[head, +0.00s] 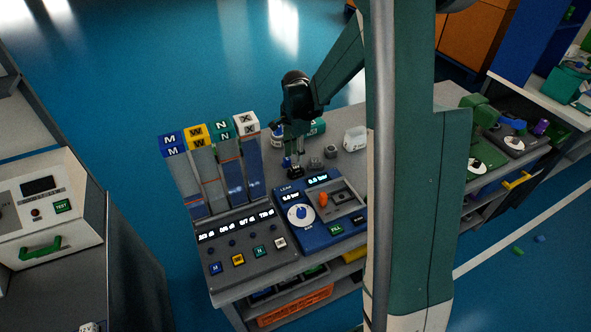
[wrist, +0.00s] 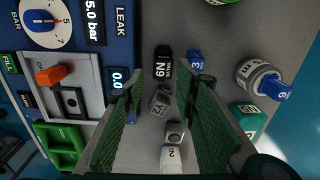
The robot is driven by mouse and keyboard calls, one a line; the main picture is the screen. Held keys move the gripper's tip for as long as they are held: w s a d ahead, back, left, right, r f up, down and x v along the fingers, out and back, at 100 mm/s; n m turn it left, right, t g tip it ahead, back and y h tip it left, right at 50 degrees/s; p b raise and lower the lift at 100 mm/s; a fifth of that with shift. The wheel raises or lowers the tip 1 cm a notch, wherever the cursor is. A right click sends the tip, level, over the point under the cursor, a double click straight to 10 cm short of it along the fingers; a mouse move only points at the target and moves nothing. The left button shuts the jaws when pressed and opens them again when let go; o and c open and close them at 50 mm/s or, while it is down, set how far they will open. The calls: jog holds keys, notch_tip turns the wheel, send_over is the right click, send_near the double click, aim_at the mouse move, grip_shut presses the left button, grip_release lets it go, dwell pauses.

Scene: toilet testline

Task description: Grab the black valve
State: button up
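The black valve (wrist: 163,65), marked N9, lies on the grey bench top beside the blue leak tester panel. In the wrist view it shows just beyond the fingertips, near the middle of the gap. My gripper (wrist: 167,88) is open, with its two green fingers apart and nothing held between them. In the head view my gripper (head: 293,158) points down over the bench behind the leak tester, and a dark piece, likely the black valve (head: 296,172), shows just below it. Whether the fingers touch the valve cannot be told.
A grey Y2 block (wrist: 160,103) and a white piece (wrist: 173,158) lie near the gap. A small blue valve (wrist: 195,60) sits close to the right finger. A blue-capped cylinder (wrist: 258,82) stands farther right. The leak tester (head: 318,212) borders the left finger.

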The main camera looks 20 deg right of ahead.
aim_at(296, 168)
jog(key=shift+w+d+f+m, duration=0.25)
jog(key=shift+f+m, duration=0.05)
jog(key=shift+f, duration=0.25)
jog(key=shift+f, duration=0.15)
jog(key=shift+f, duration=1.15)
jog(key=shift+f, duration=0.1)
jog(key=shift+w+f+b, duration=0.1)
jog(key=shift+f+b, duration=0.35)
jog(key=shift+f, duration=2.05)
jog(key=c, duration=0.7)
jog(key=shift+r, duration=0.15)
jog(key=shift+c, duration=0.2)
